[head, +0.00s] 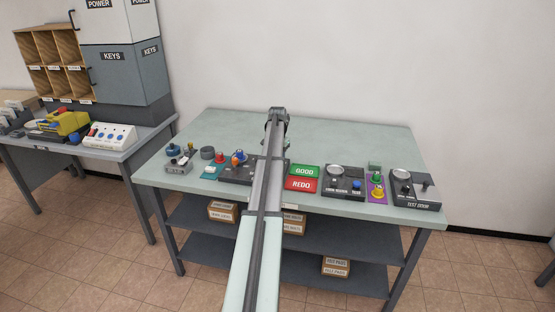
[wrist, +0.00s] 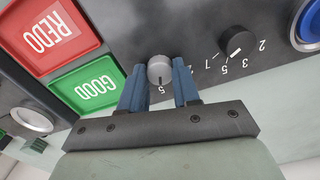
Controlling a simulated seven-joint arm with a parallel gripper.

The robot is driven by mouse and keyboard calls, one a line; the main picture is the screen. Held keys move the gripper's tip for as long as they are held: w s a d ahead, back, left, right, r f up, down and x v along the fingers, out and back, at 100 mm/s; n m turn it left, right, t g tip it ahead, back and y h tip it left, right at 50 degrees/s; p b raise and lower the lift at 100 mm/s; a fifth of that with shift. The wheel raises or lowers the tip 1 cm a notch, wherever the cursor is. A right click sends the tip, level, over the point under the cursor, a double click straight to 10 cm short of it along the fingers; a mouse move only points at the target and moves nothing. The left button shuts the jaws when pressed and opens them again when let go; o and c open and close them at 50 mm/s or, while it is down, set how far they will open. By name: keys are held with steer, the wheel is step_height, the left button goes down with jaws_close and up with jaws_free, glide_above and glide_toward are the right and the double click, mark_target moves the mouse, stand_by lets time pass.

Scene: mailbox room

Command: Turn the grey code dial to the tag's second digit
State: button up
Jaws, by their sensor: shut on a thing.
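The grey code dial (wrist: 160,69) is a small round knob on a dark panel (wrist: 205,68). Its dark pointer mark points towards the digit 5 printed below it in the wrist view. My gripper (wrist: 160,73) is shut on this dial, with one blue finger on each side. Other digits around the dial are hidden by the fingers. In the head view the dark panel (head: 235,173) shows left of my arm, which hides the gripper and the dial. I cannot make out a readable tag with digits.
A black dial (wrist: 233,41) with digits 2, 3, 5 and 7 sits close right of my fingers. A large blue button (wrist: 308,25) is further right. The red REDO (wrist: 54,34) and green GOOD (wrist: 92,90) trays lie left. The bench's back half (head: 345,137) is clear.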

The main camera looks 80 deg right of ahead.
stand_by(0.4)
steer(key=o, duration=1.1)
steer(key=shift+c, duration=0.2)
step_height(320, 180, up, 14)
steer(key=shift+f, duration=0.1)
